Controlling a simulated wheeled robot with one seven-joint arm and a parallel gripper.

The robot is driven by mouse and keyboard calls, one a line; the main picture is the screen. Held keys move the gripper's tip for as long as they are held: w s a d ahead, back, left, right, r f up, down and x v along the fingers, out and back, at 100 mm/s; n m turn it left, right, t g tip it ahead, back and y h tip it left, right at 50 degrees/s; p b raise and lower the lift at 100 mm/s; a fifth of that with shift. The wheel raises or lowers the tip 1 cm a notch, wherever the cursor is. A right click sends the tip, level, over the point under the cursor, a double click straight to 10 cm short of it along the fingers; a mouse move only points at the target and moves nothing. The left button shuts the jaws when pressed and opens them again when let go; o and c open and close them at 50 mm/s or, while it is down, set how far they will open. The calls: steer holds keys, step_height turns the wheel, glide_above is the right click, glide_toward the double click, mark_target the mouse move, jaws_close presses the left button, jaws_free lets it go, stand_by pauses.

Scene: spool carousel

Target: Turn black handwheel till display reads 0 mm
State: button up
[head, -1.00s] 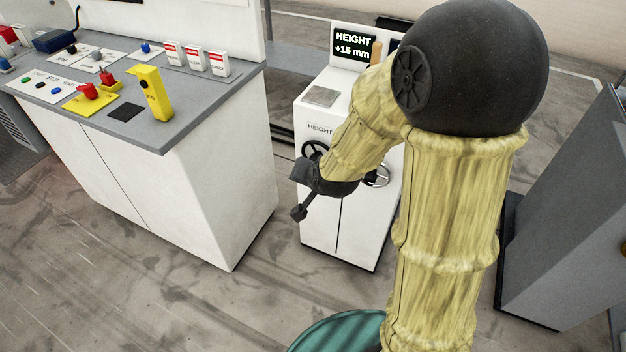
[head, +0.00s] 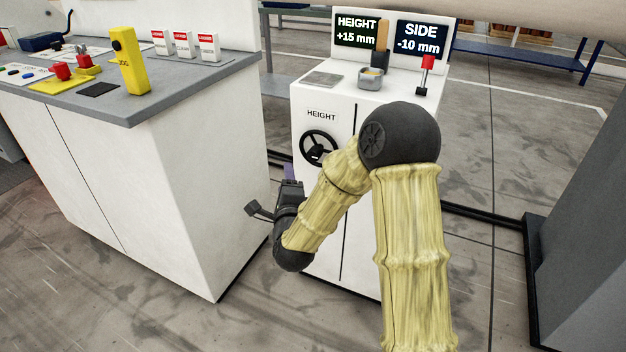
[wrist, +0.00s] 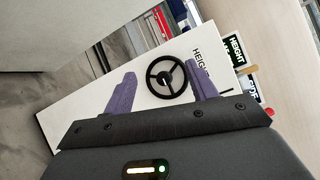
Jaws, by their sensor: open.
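The black handwheel (head: 318,148) is on the front of a white cabinet (head: 320,225), under a HEIGHT label. The HEIGHT display (head: 357,31) above it reads +15 mm. My gripper (head: 290,170) is low and to the left of the handwheel in the head view, its purple fingers mostly hidden. In the wrist view, the handwheel (wrist: 166,77) appears whole between the two spread purple fingers of my gripper (wrist: 160,68). It looks beyond the fingertips, and nothing is held.
A SIDE display (head: 422,40) reads -10 mm. A red-handled lever (head: 425,75) and a grey cup (head: 371,78) stand on the cabinet top. A larger console (head: 175,170) stands close on the left. A dark grey cabinet (head: 580,200) is at the right. My arm covers the cabinet's right front.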

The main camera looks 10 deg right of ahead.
steer(key=s+d+f+m+t+h+b, duration=0.1)
steer(key=d+f+m+h+b, duration=0.2)
steer(key=f+m+h+b, duration=0.4)
steer(key=f+m+b, duration=0.2)
steer(key=m, duration=0.1)
steer(key=shift+d+m+t, duration=0.15)
steer(key=shift+m+t, duration=0.15)
steer(key=shift+m, duration=0.1)
steer(key=shift+r, duration=0.1)
steer(key=p, duration=0.3)
glide_toward(313, 158)
steer(key=x, duration=0.9)
steer(key=shift+w+d+r, duration=0.1)
steer(key=shift+w+d, duration=0.1)
steer(key=shift+w, duration=0.15)
